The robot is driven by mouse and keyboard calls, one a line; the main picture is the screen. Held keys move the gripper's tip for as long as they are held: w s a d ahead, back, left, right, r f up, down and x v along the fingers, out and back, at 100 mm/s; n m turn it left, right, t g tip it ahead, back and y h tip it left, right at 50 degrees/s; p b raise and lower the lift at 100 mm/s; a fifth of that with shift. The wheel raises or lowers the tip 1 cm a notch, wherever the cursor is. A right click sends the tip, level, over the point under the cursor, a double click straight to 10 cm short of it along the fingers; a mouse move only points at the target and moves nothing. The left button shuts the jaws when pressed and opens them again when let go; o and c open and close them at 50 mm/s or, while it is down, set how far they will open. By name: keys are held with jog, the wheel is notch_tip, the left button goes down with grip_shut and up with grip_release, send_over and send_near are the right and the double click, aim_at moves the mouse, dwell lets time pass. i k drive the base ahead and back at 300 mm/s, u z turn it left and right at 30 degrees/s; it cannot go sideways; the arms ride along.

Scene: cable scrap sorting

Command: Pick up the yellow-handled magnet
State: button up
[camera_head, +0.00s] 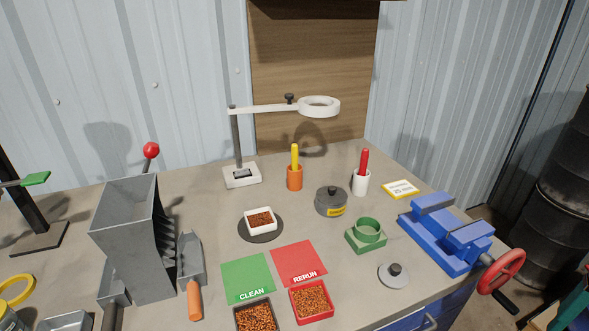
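The yellow handle (295,155) of the magnet stands upright in an orange cup (295,182) near the back middle of the workbench. Only the handle shows above the cup; its lower end is hidden inside. My gripper is not in this view.
A ring lamp (318,106) reaches over from the left behind the cup. A white cup (361,184) with a red handle (364,160) and a dark lidded pot (331,206) stand to the right. A grey hopper (138,240) is at left, a blue vise (445,235) at right.

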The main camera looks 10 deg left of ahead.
aim_at(294, 151)
jog(key=u, duration=2.85)
jog(key=k, duration=0.55)
jog(key=z, duration=1.8)
